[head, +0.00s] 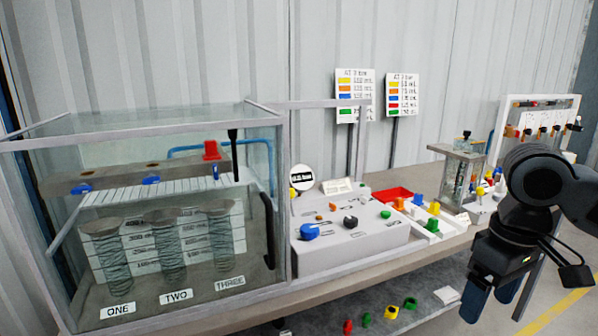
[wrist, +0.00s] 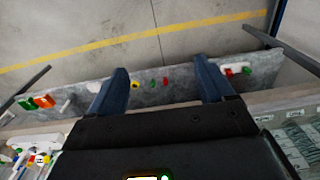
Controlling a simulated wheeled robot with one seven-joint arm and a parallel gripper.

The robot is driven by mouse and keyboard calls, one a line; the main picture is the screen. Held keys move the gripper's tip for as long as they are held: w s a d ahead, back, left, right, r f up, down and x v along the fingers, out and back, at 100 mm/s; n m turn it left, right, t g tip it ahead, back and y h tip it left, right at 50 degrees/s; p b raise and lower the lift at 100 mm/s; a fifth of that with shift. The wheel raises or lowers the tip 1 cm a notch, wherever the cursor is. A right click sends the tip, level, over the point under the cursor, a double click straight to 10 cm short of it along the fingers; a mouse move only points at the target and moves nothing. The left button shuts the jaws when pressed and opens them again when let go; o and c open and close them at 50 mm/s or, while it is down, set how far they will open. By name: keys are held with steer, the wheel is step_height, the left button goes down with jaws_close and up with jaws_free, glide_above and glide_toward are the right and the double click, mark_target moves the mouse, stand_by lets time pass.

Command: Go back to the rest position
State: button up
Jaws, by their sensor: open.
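My gripper (head: 490,303) hangs at the right of the head view, in front of the bench's right part, with its blue fingers pointing down. In the wrist view my gripper (wrist: 165,84) shows two blue fingers spread apart with nothing between them. The gripper is open and empty. It touches no object that I can see. Beyond the fingertips, the wrist view shows the lower shelf (wrist: 185,90) and the floor.
A glass tank (head: 285,190) with three labelled springs stands on the left. A grey control box (head: 365,240) with knobs sits mid-bench. Small coloured parts (head: 391,312) lie on the lower shelf. A small clear-sided rig (head: 458,170) stands near my arm. Open floor (head: 565,290) lies at right.

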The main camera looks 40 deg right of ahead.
steer(key=w+a+r+n+t+y, duration=0.1)
steer(key=w+a+r+t+y, duration=0.15)
steer(key=w+a, duration=0.5)
steer(key=w+a+r+n+t+y, duration=0.1)
steer(key=w+a+r+t, duration=0.1)
steer(key=w+a+t, duration=0.5)
steer(key=w+a+r+m+t+y, duration=0.2)
steer(key=w+a+r+t, duration=0.25)
steer(key=a, duration=0.25)
steer(key=w+a+r+m+t+y, duration=0.1)
steer(key=w+a+r+m+t, duration=0.15)
steer(key=w+a, duration=0.3)
steer(key=s+a+f+m+h, duration=0.35)
steer(key=s+f+h, duration=0.45)
steer(key=s+f, duration=0.95)
steer(key=s+d+n+g, duration=0.1)
steer(key=s+n, duration=0.3)
steer(key=s, duration=0.6)
steer(key=s+d+n+g+y, duration=0.1)
steer(key=s+d+n, duration=0.2)
steer(key=s, duration=0.7)
steer(key=shift+d+f+n, duration=0.25)
steer(key=shift+n, duration=0.75)
